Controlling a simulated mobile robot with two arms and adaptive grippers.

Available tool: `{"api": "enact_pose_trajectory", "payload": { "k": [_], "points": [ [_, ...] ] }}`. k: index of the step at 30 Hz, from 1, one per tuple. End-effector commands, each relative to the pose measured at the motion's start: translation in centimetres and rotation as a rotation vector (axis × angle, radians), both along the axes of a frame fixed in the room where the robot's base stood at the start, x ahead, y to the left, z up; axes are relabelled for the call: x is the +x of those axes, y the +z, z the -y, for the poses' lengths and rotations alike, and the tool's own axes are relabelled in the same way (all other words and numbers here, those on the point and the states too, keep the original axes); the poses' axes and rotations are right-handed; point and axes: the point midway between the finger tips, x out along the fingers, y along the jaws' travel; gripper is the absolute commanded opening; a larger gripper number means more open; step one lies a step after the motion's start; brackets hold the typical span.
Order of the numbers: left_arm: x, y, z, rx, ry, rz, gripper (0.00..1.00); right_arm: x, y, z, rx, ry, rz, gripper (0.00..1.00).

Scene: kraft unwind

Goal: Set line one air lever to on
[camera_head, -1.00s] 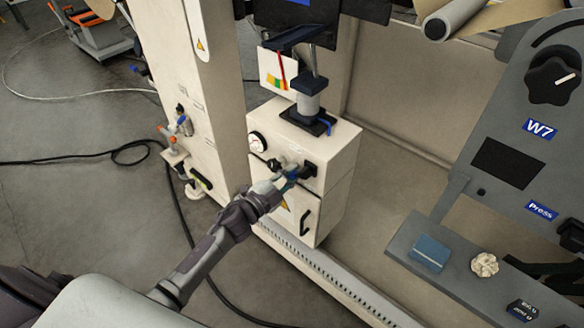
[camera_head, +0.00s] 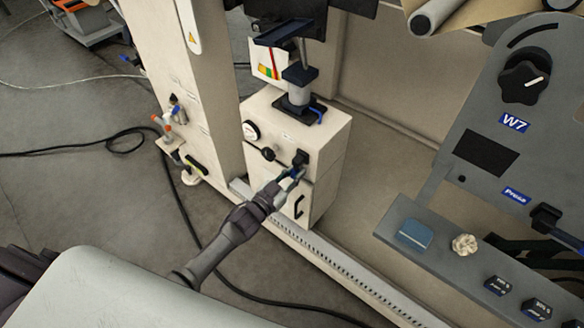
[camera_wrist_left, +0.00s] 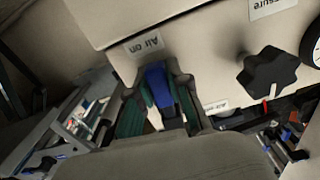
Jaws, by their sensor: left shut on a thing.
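The line one air lever (camera_wrist_left: 156,82) has a blue handle and sits on the front of a cream cabinet (camera_head: 318,135). My left gripper (camera_head: 290,174) is shut on the handle, just below a black block on the cabinet front. In the left wrist view my left gripper (camera_wrist_left: 160,103) has a finger on each side of the blue handle. An "Air on" label (camera_wrist_left: 148,46) is close beside the handle. The lever's pivot is mostly hidden. My right gripper is not in view.
A black star knob (camera_wrist_left: 267,72) is right of the lever in the wrist view. A round gauge (camera_head: 251,131) is on the cabinet. A slotted rail (camera_head: 330,262) runs along the floor below. A grey press panel (camera_head: 500,140) stands at the right.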

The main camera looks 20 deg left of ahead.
Motion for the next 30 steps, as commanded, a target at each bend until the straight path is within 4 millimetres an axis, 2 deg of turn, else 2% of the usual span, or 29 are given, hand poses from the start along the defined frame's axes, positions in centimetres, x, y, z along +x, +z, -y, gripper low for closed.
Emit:
{"api": "enact_pose_trajectory", "payload": {
  "k": [9,24,25,29,30],
  "points": [
    [-0.2,-0.1,0.5,-0.094,0.000,-0.037,0.00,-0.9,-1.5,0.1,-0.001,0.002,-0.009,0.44],
    [-0.3,-0.2,0.6,-0.112,-0.001,-0.044,0.00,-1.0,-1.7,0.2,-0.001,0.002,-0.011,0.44],
    [-0.3,-0.2,0.6,-0.112,-0.001,-0.044,0.22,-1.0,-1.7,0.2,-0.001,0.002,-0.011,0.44],
    [-0.3,-0.1,0.6,-0.110,-0.001,-0.042,0.44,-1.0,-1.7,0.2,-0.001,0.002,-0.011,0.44],
    [-0.3,-0.1,0.6,-0.109,0.000,-0.042,0.44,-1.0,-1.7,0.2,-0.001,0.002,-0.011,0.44]
  ]
}}
